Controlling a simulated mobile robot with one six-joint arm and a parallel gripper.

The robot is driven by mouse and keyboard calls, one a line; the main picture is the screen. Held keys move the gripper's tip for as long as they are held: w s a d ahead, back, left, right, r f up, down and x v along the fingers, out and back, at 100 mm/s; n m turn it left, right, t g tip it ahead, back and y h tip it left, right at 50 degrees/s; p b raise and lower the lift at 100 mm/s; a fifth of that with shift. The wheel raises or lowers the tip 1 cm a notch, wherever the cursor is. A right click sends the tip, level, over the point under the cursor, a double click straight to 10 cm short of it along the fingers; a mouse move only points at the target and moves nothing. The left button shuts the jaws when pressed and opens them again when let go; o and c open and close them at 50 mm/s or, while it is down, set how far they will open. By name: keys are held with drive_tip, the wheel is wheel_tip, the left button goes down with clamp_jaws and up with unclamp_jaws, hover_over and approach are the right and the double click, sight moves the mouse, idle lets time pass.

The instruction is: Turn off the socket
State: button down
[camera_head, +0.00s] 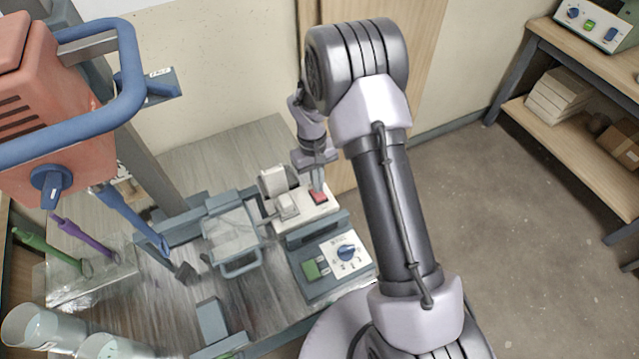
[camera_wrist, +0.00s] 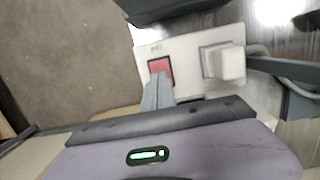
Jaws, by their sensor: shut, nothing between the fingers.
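The socket (camera_head: 305,208) is a white block on the bench, with a red rocker switch (camera_head: 319,197) on its right part and a pale plug (camera_head: 287,206) on its left. In the wrist view the socket (camera_wrist: 190,45) shows the red switch (camera_wrist: 161,70) and the square plug (camera_wrist: 223,62) with a grey cord. My gripper (camera_head: 318,187) is shut and empty. Its fingertips (camera_wrist: 157,82) are right at the near edge of the red switch and cover part of it; I cannot tell whether they touch. The switch's tilt is too small to read.
A red mixer housing (camera_head: 50,110) with a blue handle hangs at the left. Clear buckets (camera_head: 40,328) stand front left. The floor at right is free.

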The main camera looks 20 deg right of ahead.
wheel_tip(320, 180, up, 13)
drive_tip(key=w+p, duration=0.1)
drive_tip(key=p, duration=0.3)
drive_tip(key=shift+w, duration=0.3)
drive_tip(key=shift+a+f, duration=0.1)
drive_tip(key=s+f, duration=0.1)
drive_tip(key=f, duration=0.3)
drive_tip(key=s+f+b, duration=0.1)
drive_tip(key=f, duration=0.4)
drive_tip(key=s+f+b, duration=0.1)
drive_tip(key=f, duration=0.3)
drive_tip(key=shift+d+f, duration=0.25)
